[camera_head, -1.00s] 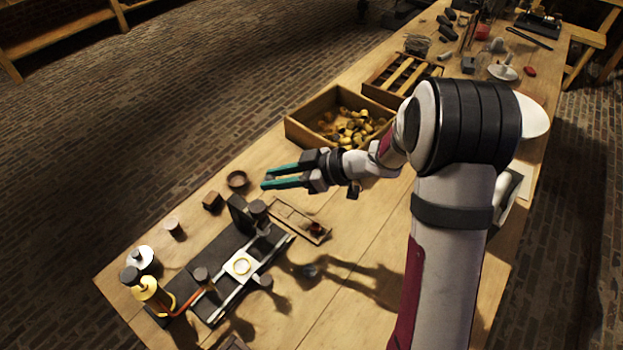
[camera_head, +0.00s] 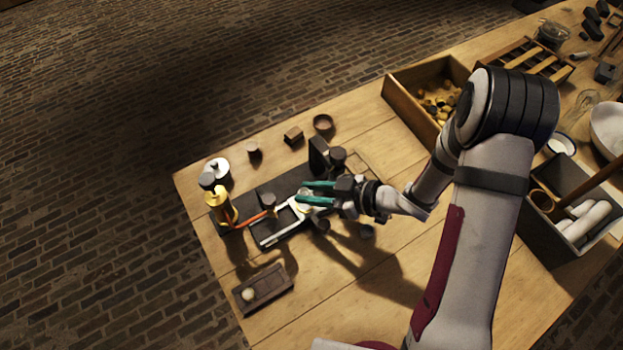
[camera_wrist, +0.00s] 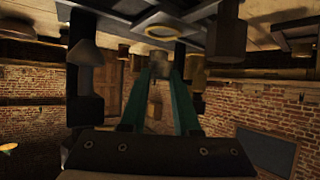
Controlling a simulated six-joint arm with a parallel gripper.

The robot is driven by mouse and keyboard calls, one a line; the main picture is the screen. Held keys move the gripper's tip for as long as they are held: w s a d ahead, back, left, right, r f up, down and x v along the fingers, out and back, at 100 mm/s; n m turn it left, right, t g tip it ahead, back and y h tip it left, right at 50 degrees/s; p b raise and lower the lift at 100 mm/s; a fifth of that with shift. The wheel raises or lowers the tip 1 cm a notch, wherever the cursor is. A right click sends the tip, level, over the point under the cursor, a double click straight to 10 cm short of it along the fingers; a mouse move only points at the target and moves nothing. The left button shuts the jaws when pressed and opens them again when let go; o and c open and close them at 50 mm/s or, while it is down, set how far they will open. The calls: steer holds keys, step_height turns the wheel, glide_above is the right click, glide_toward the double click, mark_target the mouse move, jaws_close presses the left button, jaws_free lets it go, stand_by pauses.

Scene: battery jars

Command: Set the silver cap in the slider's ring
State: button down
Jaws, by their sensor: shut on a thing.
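My gripper (camera_head: 317,194), with two teal fingers, is over the middle of the slider fixture in the head view. It is shut on a small pale thing at its tips, which appears to be the silver cap (camera_wrist: 158,68) in the wrist view. The slider's ring (camera_wrist: 163,33) is a yellowish ring on a pale plate, beyond the fingertips in the wrist view. In the head view the fingers cover much of the ring. The slider's pale rails (camera_head: 276,237) run on a dark base. I cannot tell whether the cap touches the ring.
A brass post (camera_head: 219,208) with an orange arm stands at the fixture's left end. Dark posts (camera_head: 337,157) stand close behind the gripper. A small wooden tray (camera_head: 264,289) with a pale ball lies in front. A wooden box (camera_head: 401,103) of brass pieces is behind right.

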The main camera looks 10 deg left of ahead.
mark_target(291, 199)
steer(key=shift+f, duration=1.25)
steer(key=shift+d+f, duration=0.1)
steer(key=shift+f, duration=0.5)
stand_by(0.3)
steer(key=c, duration=0.9)
jaws_free()
steer(key=v, duration=1.1)
